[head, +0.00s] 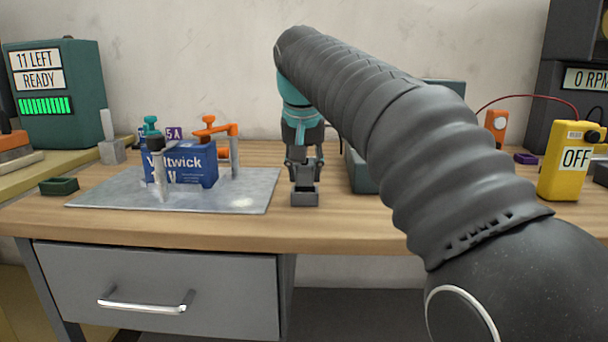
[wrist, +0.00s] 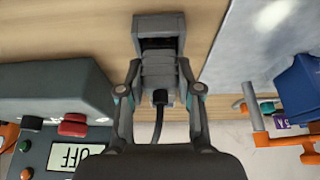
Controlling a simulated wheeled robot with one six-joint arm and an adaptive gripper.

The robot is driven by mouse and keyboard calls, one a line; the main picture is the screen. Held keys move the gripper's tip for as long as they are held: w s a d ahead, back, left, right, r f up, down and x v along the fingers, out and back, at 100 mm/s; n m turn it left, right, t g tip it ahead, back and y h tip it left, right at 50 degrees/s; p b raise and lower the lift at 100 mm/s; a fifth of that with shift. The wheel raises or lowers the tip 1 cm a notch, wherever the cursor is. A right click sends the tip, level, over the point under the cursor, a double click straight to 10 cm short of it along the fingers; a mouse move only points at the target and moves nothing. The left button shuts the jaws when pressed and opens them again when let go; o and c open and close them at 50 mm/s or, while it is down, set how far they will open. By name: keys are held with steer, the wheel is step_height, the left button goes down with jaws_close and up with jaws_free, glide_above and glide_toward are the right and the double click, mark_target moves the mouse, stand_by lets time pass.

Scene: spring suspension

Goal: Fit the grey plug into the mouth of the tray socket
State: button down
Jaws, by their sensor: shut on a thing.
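My gripper (head: 304,165) points down at the middle of the bench and is shut on the grey plug. In the wrist view the plug (wrist: 158,72) is a ribbed grey block between the fingers, with a black cable (wrist: 158,125) running from it. The tray socket (head: 305,198) is a small grey block on the bench directly below my gripper. In the wrist view the socket (wrist: 158,20) has a dark mouth facing the plug. The plug's front end is close to that mouth. I cannot tell whether it touches or has entered.
A metal plate (head: 250,195) with a blue Voltwick box (head: 190,165) and orange and teal clamps lies left of the socket. A grey-green unit reading OFF (wrist: 70,155) stands to the right, partly behind my arm. A yellow meter (head: 565,165) is farther right.

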steer(key=shift+f, duration=0.15)
steer(key=c, duration=0.8)
jaws_free()
steer(key=p+v, duration=0.2)
steer(key=v, duration=1)
steer(key=shift+p, duration=0.35)
steer(key=s+d+f, duration=1.1)
steer(key=d+f, duration=0.1)
steer(key=shift+t, duration=0.6)
steer(key=s+d+f, duration=0.1)
steer(key=s+f, duration=0.3)
steer(key=f, duration=0.2)
steer(key=s+d+f, duration=0.2)
steer(key=s+f, duration=0.2)
steer(key=f, duration=0.3)
steer(key=s+d+f, duration=0.1)
steer(key=s+f, duration=0.3)
steer(key=f, duration=0.2)
steer(key=shift+s+d+f, duration=0.3)
steer(key=shift+d, duration=0.05)
